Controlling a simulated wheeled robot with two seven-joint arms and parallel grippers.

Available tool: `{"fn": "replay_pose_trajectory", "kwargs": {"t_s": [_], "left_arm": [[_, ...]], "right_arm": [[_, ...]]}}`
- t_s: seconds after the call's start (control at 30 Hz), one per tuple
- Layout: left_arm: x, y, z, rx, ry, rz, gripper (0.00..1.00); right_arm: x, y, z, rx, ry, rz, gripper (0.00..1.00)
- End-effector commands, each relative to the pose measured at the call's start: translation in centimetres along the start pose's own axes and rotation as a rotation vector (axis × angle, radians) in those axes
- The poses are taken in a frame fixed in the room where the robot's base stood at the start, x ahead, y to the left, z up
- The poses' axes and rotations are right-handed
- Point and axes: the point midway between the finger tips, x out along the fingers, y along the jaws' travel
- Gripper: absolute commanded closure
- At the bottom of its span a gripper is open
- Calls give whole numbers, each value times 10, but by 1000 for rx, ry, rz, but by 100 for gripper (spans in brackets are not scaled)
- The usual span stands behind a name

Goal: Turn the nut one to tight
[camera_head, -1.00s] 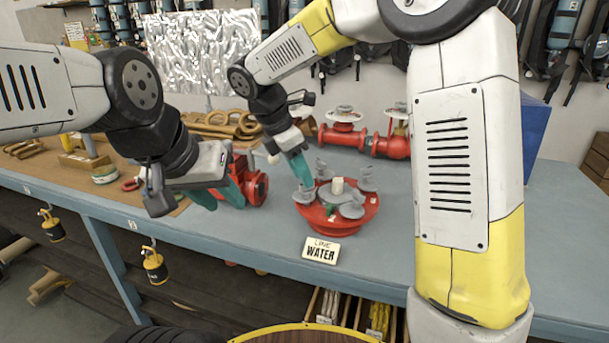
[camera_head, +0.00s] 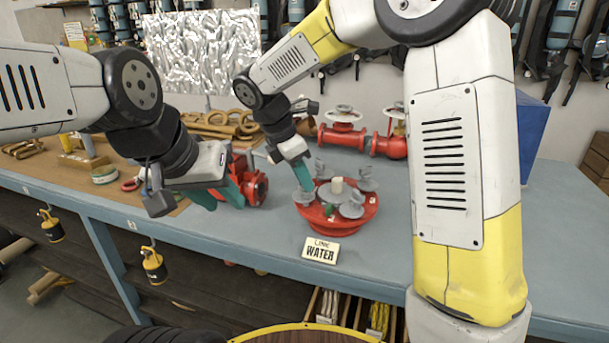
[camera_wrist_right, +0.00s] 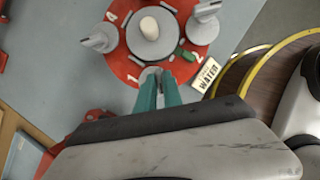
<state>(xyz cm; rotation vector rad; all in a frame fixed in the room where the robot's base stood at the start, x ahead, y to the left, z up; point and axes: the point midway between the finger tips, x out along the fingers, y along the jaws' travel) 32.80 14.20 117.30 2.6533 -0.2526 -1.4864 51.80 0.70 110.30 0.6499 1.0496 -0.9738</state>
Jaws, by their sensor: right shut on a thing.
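A round red flange (camera_head: 340,220) stands on the blue bench with several grey winged nuts around a grey centre disc and a cream peg (camera_head: 337,184). The wrist view shows the flange (camera_wrist_right: 122,68) with white numbers 1, 2 and 4. Nut one (camera_wrist_right: 151,72), beside the number 1, is mostly hidden by teal fingers; its grey base (camera_head: 303,198) shows in the head view. My right gripper (camera_head: 308,187) is shut on nut one, coming down from the upper left. My left gripper (camera_head: 219,195) is open beside a red fitting (camera_head: 257,188), apart from the flange.
A "WATER" sign (camera_head: 320,250) stands at the bench's front edge before the flange. A red valve assembly (camera_head: 365,142) lies behind it. A blue box (camera_head: 520,118) is at the right. A small green piece (camera_wrist_right: 188,57) sits on the flange near number 2. Bench left of the sign is clear.

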Motion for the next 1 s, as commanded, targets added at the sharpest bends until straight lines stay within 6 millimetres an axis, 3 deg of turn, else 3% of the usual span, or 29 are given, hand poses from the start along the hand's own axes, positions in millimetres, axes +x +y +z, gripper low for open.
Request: {"fn": "replay_pose_trajectory", "kwargs": {"t_s": [0.37, 1.0], "left_arm": [[0, 0, 0, 0, 0, 0, 64], [0, 0, 0, 0, 0, 0, 64]], "right_arm": [[0, 2, 0, 168, 0, -70, 100], [0, 5, 2, 726, 1, -299, 100]]}}
